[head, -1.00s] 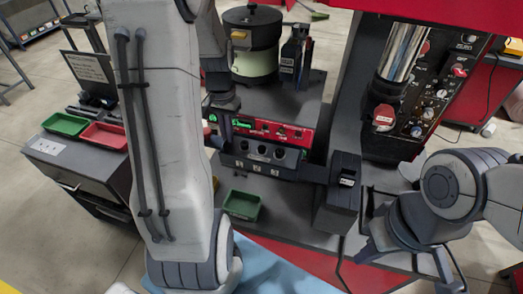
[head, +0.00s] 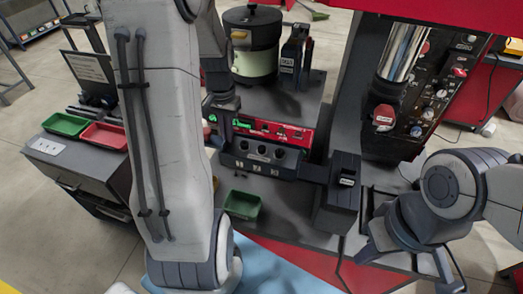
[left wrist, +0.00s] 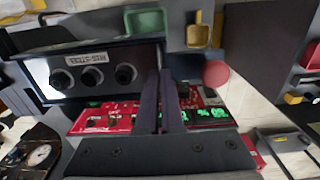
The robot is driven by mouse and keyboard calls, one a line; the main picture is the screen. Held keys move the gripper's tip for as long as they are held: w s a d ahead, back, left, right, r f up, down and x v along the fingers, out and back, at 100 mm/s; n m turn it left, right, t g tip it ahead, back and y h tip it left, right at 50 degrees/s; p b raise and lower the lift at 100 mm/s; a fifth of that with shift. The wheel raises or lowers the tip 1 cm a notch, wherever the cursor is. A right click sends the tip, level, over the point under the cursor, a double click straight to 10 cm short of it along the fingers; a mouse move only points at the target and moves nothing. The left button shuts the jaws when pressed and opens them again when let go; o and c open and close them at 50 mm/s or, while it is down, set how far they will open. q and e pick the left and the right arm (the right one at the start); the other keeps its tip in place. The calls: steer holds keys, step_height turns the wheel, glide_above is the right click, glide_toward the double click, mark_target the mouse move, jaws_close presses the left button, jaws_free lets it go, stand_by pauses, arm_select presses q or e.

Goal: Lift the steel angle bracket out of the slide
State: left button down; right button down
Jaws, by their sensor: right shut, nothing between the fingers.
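My left gripper (head: 226,138) is over the feeder's red control panel (head: 272,130), at the left end of the dark box with black knobs (head: 262,157). In the left wrist view its two dark fingers (left wrist: 160,75) stand close together, with a narrow dark gap, in front of the knob box (left wrist: 95,75) and the red panel (left wrist: 95,120). I cannot tell whether anything is between them. I cannot make out the steel bracket or its slide in either view. My right gripper (head: 446,268) is low at the right, shut and empty, partly hidden by its own arm.
The round bowl feeder (head: 253,62) stands at the back. A green tray (head: 242,204) lies on the bench before the knob box. A dark upright box (head: 340,200) stands to its right. Green (head: 65,124) and red (head: 104,135) trays sit on the left cabinet.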

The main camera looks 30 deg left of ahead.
arm_select(q)
steer(key=shift+r, duration=0.15)
steer(key=shift+r+p, duration=1.9)
steer(key=shift+r, duration=0.05)
